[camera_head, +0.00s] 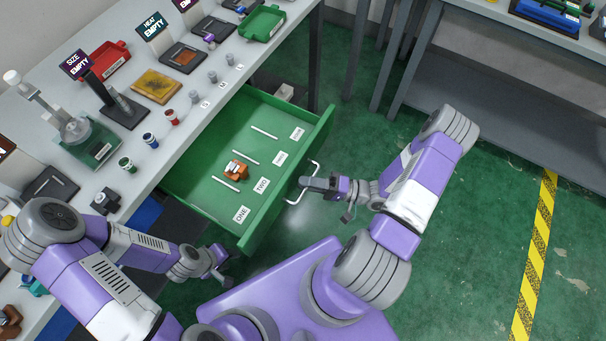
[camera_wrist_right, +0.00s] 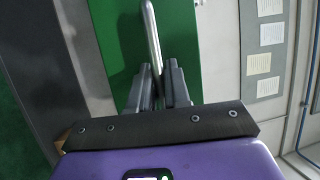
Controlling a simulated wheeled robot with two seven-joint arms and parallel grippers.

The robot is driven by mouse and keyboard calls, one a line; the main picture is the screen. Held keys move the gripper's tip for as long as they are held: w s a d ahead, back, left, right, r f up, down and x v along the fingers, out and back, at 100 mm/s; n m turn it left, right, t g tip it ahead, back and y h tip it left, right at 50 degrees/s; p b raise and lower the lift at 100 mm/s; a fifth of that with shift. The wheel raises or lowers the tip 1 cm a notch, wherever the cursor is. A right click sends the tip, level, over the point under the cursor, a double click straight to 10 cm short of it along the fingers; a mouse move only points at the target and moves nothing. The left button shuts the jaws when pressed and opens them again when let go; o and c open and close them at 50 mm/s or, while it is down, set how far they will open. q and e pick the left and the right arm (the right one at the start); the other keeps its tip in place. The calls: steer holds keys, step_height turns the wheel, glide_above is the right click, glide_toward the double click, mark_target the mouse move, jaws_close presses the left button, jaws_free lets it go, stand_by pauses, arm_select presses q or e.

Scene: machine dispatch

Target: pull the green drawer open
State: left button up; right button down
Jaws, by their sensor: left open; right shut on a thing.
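The green drawer (camera_head: 264,203) is pulled out from under the workbench, its inside in full view. It has white dividers and labels reading ONE, TWO and others, and an orange and white part (camera_head: 236,170) lies in it. My right gripper (camera_head: 306,183) is shut on the drawer's metal handle (camera_head: 290,201). In the right wrist view the handle (camera_wrist_right: 151,45) runs up between the two fingers (camera_wrist_right: 160,90), in front of the green drawer front (camera_wrist_right: 118,40). My left gripper (camera_head: 222,268) is open and empty, low beside the drawer's near left corner.
The workbench (camera_head: 180,140) holds a red tray (camera_head: 104,61), a green tray (camera_head: 263,23), a yellow pad (camera_head: 156,87), small coloured jars and a stand (camera_head: 118,106). Another table (camera_head: 500,40) stands at the back right. The green floor (camera_head: 470,240) at the right is clear.

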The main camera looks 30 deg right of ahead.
steer(key=shift+s+d, duration=0.25)
steer(key=shift+s, duration=0.2)
steer(key=c, duration=1.2)
jaws_free()
steer(key=shift+o, duration=0.2)
steer(key=v, duration=0.7)
steer(key=shift+d, duration=0.25)
steer(key=shift+s, duration=0.1)
